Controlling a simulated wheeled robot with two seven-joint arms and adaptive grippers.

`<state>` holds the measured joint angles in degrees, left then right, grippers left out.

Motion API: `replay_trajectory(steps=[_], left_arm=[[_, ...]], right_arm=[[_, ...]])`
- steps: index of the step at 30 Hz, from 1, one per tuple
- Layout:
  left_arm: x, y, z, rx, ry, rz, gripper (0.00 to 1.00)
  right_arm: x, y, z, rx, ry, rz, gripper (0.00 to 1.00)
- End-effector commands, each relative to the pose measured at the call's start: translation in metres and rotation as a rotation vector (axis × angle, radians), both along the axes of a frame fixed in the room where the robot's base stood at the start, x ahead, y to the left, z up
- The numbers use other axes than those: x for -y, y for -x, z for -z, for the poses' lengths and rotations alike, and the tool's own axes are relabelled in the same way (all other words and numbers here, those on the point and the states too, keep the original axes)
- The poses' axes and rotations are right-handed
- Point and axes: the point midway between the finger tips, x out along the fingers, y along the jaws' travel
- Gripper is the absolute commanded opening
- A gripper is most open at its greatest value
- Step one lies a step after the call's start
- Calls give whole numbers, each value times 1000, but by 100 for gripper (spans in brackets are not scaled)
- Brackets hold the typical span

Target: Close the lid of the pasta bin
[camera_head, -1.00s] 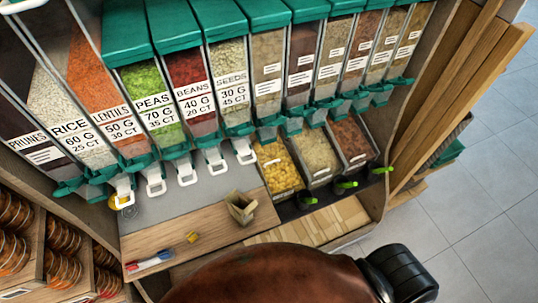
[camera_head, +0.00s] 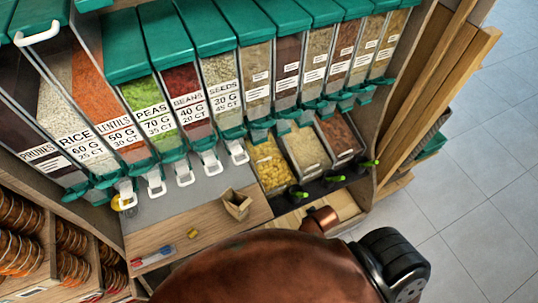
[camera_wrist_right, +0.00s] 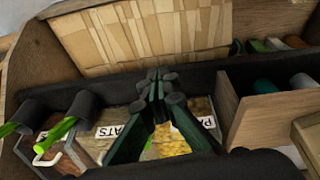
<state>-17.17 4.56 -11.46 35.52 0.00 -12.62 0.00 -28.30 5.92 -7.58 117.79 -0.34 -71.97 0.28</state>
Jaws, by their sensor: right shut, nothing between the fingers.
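The pasta bin (camera_head: 254,168) is the leftmost of three low bins in the head view, with yellow pasta (camera_head: 272,164) showing inside. I cannot clearly make out its lid. In the right wrist view its label (camera_wrist_right: 192,124), partly covered, starts with P, and some pasta (camera_wrist_right: 172,140) shows below. My right gripper (camera_wrist_right: 161,80) is shut and empty in the right wrist view. Its dark fingers overlap the view of the pasta bin and the oats bin; I cannot tell whether they touch anything. My right gripper is hidden in the head view, and my left gripper is not in view.
Green-handled scoops (camera_head: 335,179) stick out in front of the low bins. Tall dispensers with teal lids (camera_head: 207,33) stand behind. A small open box (camera_head: 236,204) and pens (camera_head: 152,257) lie on the wooden counter (camera_head: 185,222). Floor is clear at right.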

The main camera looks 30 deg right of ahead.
Motion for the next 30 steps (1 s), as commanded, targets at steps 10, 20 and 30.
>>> replay_trajectory(steps=[10, 20, 30], left_arm=[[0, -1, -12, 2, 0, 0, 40], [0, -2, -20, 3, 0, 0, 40], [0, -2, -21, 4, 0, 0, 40]], right_arm=[[0, -116, -62, 243, -7, 30, 0], [-10, -248, -119, 519, -37, 54, 0], [-15, -304, -138, 624, -54, 62, 0]])
